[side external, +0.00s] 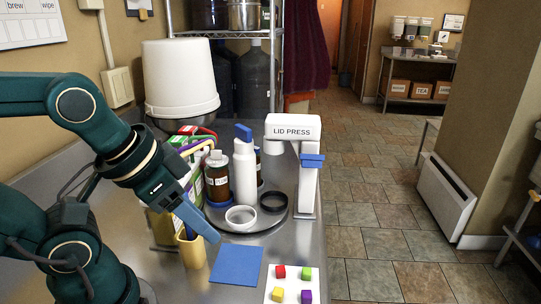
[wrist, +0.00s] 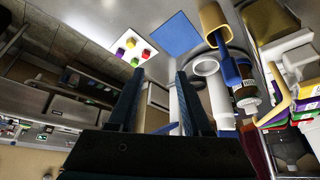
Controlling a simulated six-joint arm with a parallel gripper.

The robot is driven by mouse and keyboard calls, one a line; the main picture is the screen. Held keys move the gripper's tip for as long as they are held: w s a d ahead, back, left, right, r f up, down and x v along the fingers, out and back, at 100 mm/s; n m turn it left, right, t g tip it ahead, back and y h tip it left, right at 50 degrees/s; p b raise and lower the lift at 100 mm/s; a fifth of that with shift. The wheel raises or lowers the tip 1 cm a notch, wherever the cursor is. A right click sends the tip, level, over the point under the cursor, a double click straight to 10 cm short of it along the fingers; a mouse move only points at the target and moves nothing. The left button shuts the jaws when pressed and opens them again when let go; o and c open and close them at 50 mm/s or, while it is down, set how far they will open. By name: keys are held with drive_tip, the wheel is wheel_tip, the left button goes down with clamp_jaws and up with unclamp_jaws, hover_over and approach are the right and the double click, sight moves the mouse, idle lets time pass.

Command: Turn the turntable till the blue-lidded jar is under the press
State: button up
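The turntable (side external: 262,231), a low round grey disc, stands on the steel counter below the lid press (side external: 293,128). The press is white with a blue handle (side external: 312,160). At the turntable are a white ring-shaped piece (side external: 240,218), a dark ring-shaped piece (side external: 273,202), a tall white blue-topped bottle (side external: 245,172) and a brown labelled bottle (side external: 217,180). I cannot pick out a blue-lidded jar with certainty. My gripper (side external: 214,238) points down, left of the turntable and near the blue mat. In the wrist view its fingers (wrist: 159,72) are apart with nothing between them.
A blue mat (side external: 236,265) and a white tile (side external: 270,293) with coloured cubes lie in front. A yellow cup (side external: 190,250) stands close to my gripper. A large white bucket (side external: 180,75) and colourful boxes stand behind. A brown bottle (wrist: 246,92) shows in the wrist view.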

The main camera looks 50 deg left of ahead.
drive_tip(key=o, duration=0.5)
drive_tip(key=shift+w+d+r+m, duration=0.1)
drive_tip(key=shift+w+r+m, duration=0.1)
drive_tip(key=shift+r, duration=0.25)
drive_tip(key=shift+w+d+r+m, duration=0.1)
drive_tip(key=shift+r+m, duration=0.1)
drive_tip(key=shift+r, duration=0.2)
drive_tip(key=shift+o, duration=0.2)
drive_tip(key=shift+m, duration=0.5)
drive_tip(key=w+r, duration=0.1)
drive_tip(key=r, duration=0.1)
drive_tip(key=w+r, duration=0.2)
drive_tip(key=shift+a+r, duration=0.1)
drive_tip(key=shift+a, duration=0.1)
wheel_tip(320, 180, up, 3)
drive_tip(key=n, duration=0.2)
hover_over(241, 127)
drive_tip(key=s, duration=0.2)
drive_tip(key=shift+d+f+g, duration=0.1)
drive_tip(key=shift+f+g, duration=0.15)
drive_tip(key=shift+g, duration=0.25)
drive_tip(key=shift+x, duration=2.3)
